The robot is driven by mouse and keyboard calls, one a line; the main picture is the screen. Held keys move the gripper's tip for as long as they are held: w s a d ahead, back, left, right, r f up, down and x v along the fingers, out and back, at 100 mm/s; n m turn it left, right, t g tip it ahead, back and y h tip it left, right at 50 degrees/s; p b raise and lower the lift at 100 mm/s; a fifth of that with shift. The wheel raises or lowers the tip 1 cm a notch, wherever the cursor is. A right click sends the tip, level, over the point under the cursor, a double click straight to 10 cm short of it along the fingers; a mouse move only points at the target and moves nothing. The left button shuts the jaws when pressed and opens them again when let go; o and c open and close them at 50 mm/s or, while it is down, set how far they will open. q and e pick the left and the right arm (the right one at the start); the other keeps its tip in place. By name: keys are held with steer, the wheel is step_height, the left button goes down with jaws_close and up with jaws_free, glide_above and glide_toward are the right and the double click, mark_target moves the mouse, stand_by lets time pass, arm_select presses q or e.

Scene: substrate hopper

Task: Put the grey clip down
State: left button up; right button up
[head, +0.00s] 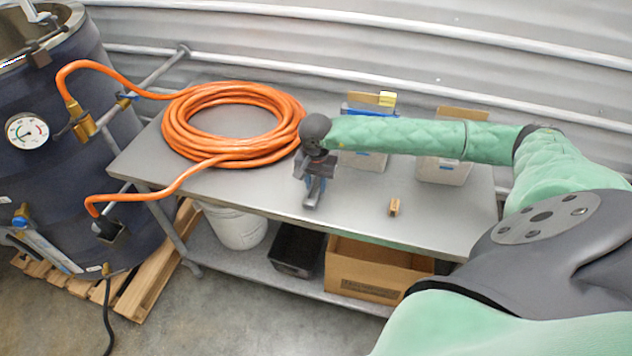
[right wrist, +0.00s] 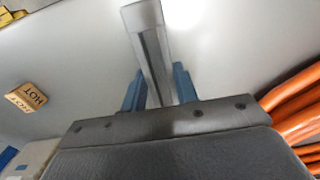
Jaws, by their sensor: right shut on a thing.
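The grey clip (head: 312,193) is a long, narrow grey piece held in my right gripper (head: 315,177), above or on the grey metal table (head: 345,212) just right of the orange hose coil. In the right wrist view the clip (right wrist: 148,45) stands out between the two blue fingers of the right gripper (right wrist: 159,88), which are shut on it. I cannot tell whether the clip touches the table top. My left gripper is not in view.
The orange hose coil (head: 176,132) lies left of the clip. A small tan block (head: 394,207), marked HOT in the right wrist view (right wrist: 28,97), lies to the right. Two white bins (head: 445,170) stand at the back. The table's front middle is clear.

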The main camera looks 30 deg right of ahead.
steer(key=shift+f, duration=0.65)
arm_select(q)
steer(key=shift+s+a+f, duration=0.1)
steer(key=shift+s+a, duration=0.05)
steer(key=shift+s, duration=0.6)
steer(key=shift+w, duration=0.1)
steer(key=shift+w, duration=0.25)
arm_select(e)
steer(key=shift+f, duration=0.15)
steer(key=o, duration=0.9)
steer(key=shift+o, duration=0.2)
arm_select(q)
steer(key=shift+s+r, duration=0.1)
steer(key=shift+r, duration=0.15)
arm_select(e)
steer(key=shift+r, duration=0.25)
